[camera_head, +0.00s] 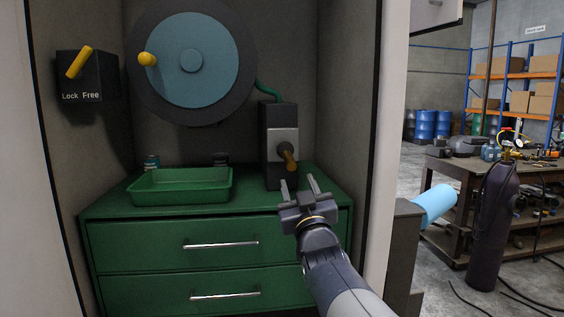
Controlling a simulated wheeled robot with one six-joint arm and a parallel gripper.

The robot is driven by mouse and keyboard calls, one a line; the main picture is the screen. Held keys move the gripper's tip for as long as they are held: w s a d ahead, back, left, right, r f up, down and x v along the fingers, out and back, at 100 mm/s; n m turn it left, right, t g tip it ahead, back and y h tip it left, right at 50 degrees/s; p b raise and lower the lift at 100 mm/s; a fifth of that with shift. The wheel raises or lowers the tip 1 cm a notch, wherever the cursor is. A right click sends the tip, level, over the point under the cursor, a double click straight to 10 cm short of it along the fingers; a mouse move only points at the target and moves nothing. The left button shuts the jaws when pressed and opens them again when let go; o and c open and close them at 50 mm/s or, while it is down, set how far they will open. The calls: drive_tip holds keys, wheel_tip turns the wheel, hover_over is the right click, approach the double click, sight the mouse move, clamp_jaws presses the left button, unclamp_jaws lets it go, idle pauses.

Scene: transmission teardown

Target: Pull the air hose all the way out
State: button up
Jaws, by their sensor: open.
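In the head view, a large round hose reel (190,60) with a blue face and a yellow crank knob (148,59) hangs on the cabinet's back wall. The green air hose (266,90) runs from its right side down into a black box with a grey plate (283,141). A brown-orange hose end (288,157) sticks out of the plate's front. My gripper (300,188) is open and empty, below and in front of the hose end, apart from it. A box marked "Lock Free" (86,78) has a yellow lever (79,62) tilted to the right.
A green tray (181,198) sits on the green drawer cabinet (150,243), left of my gripper. A light cabinet side (393,100) stands to the right. Beyond it are a workbench (447,166) and a dark gas cylinder (493,225).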

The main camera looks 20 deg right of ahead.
sight(286, 151)
drive_tip(key=p+x, duration=0.3)
drive_tip(key=x, duration=0.7)
drive_tip(key=shift+p, duration=0.35)
drive_tip(key=shift+c, duration=0.3)
clamp_jaws()
